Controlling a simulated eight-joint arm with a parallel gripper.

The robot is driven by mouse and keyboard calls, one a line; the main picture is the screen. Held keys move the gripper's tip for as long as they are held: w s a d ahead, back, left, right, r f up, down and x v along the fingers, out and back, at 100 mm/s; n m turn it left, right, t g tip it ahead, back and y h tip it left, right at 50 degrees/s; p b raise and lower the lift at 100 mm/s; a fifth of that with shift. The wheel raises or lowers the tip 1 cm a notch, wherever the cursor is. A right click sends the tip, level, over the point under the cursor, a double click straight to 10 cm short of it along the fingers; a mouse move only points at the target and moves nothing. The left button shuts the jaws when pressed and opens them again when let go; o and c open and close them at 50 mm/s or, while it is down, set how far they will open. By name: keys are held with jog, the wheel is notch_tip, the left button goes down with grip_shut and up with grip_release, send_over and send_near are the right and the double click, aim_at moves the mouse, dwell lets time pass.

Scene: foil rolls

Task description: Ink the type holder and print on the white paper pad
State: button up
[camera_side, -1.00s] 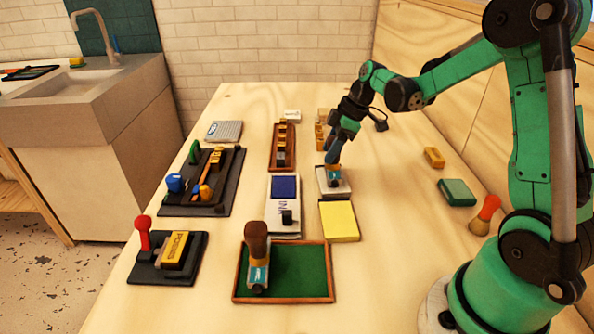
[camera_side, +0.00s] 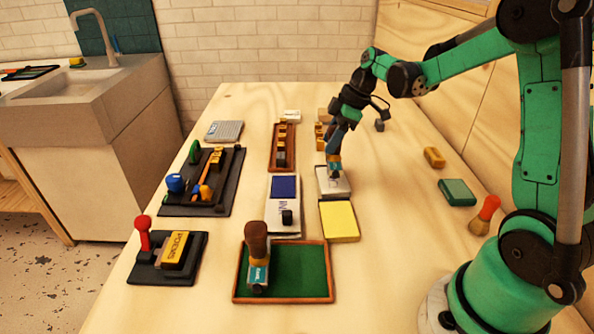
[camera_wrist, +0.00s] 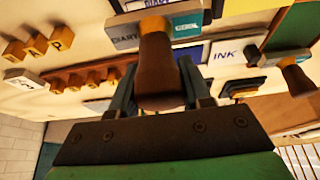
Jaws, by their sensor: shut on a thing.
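My gripper (camera_side: 335,150) is shut on the brown handle (camera_wrist: 160,75) of a type holder. The holder (camera_side: 335,167), with a teal label, is at the white paper pad (camera_side: 335,188); I cannot tell whether it touches the pad. Its underside is hidden. The handle stands between both fingers in the wrist view. The ink pad (camera_side: 285,222), a white case with a blue panel, lies left of the paper pad. Its INK label (camera_wrist: 225,53) shows in the wrist view. A second brown-handled holder (camera_side: 257,260) stands on the green tray (camera_side: 305,265).
A yellow pad (camera_side: 339,221) lies in front of the paper pad. A wooden type rack (camera_side: 283,148) stands behind the ink pad. Black trays with tools (camera_side: 225,185) and a stamp (camera_side: 173,250) are at left. A green block (camera_side: 457,192) and a brush (camera_side: 484,216) lie at right.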

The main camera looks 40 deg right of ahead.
jog(key=shift+r, duration=2.35)
